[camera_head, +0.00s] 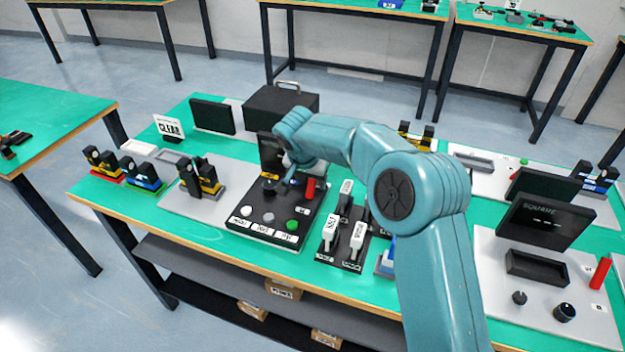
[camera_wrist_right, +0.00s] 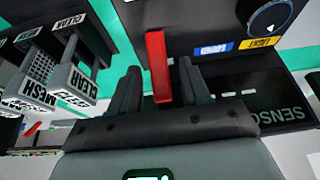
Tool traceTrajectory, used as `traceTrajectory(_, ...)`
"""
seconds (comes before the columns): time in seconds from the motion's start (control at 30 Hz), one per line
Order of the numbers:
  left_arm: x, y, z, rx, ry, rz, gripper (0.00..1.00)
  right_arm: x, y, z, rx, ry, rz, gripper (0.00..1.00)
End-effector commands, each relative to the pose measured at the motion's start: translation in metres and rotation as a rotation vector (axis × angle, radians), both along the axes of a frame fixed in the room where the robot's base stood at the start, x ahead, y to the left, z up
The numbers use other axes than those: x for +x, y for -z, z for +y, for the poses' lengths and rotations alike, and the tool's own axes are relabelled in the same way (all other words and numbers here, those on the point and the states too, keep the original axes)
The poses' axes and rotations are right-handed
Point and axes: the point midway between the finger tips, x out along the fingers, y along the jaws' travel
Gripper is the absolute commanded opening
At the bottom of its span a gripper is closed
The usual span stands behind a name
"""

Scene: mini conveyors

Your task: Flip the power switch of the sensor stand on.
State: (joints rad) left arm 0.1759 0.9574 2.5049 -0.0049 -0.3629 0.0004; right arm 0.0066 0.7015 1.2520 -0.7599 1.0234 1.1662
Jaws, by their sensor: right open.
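The sensor stand (camera_head: 245,226) is a dark panel on the table with a screen at its back, a dial (camera_head: 268,188) and a row of round buttons along its front. Its red switch lever (camera_head: 310,189) stands up at the panel's right side. In the right wrist view the red lever (camera_wrist_right: 156,45) shows between the two dark fingers of my right gripper (camera_wrist_right: 159,72), which is open, with visible gaps on both sides. In the head view my right arm reaches over the stand and mostly hides this gripper. My left gripper is not in view.
A black box (camera_head: 281,106) stands behind. A grey plate with a small device (camera_head: 200,178) lies left.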

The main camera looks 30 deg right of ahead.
Motion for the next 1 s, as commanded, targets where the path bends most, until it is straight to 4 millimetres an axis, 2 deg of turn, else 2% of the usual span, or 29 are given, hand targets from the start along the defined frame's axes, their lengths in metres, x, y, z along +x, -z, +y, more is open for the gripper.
traceTrajectory(0.13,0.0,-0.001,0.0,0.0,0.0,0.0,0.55,0.005,0.012,-0.004,0.0,0.0,0.0,0.47)
traceTrajectory(0.43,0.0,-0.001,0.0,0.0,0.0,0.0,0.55,0.006,0.015,-0.006,0.0,0.001,-0.002,0.47)
traceTrajectory(0.47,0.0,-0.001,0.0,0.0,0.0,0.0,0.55,0.006,0.015,-0.006,0.0,0.0,-0.001,0.44)
traceTrajectory(0.5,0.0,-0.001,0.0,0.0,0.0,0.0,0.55,0.006,0.015,-0.006,0.0,0.0,-0.001,0.31)
traceTrajectory(0.6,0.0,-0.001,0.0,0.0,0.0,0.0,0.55,0.006,0.015,-0.006,0.0,0.0,-0.001,0.0)
traceTrajectory(0.83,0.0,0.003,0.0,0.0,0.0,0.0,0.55,0.006,0.016,-0.005,-0.004,0.0,-0.005,0.0)
traceTrajectory(1.0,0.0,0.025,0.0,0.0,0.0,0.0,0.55,0.005,0.02,-0.004,-0.032,-0.002,-0.029,0.0)
